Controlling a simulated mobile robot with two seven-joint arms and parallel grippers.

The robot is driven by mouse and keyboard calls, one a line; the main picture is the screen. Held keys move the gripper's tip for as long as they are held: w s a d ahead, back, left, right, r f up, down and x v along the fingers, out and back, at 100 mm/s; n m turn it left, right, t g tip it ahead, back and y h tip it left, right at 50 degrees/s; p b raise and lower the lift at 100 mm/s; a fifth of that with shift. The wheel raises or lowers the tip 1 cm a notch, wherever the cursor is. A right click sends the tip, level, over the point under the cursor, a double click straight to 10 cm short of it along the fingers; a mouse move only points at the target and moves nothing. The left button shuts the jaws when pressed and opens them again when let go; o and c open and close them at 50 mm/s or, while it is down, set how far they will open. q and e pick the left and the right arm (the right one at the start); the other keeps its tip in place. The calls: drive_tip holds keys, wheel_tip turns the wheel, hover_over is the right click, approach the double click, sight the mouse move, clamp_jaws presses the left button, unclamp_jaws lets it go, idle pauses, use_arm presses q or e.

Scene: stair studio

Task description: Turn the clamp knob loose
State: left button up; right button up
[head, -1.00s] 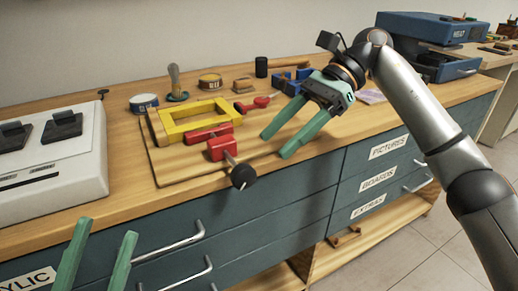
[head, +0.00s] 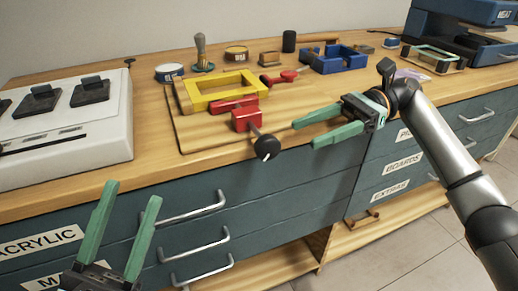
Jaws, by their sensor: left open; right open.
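The clamp knob (head: 267,147) is a round black knob on a short metal rod at the front edge of the bench. Its rod runs into a red clamp (head: 245,118), which sits at the front of a wooden board (head: 190,137) beside a yellow frame (head: 192,95). My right gripper (head: 304,133) is open and empty, its green fingers pointing left toward the knob from the right, apart from it. My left gripper (head: 131,199) is open and empty, low in front of the drawers, to the left of the knob.
A white machine (head: 65,125) with dark pads stands on the left of the bench. Red-handled tool (head: 279,77), blue frame (head: 334,60) and small tins (head: 237,54) lie behind. Drawer handles (head: 193,207) stick out below the bench edge. A blue press (head: 463,30) stands at the far right.

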sight(266, 146)
drive_tip(key=shift+y, duration=0.8)
drive_tip(key=x, duration=0.4)
drive_tip(key=f+x, duration=0.1)
drive_tip(key=x, duration=0.3)
drive_tip(key=b+x, duration=0.1)
drive_tip(key=x, duration=0.3)
drive_tip(key=shift+a+f, duration=0.1)
drive_tip(key=shift+f, duration=0.15)
drive_tip(key=shift+f, duration=0.1)
clamp_jaws()
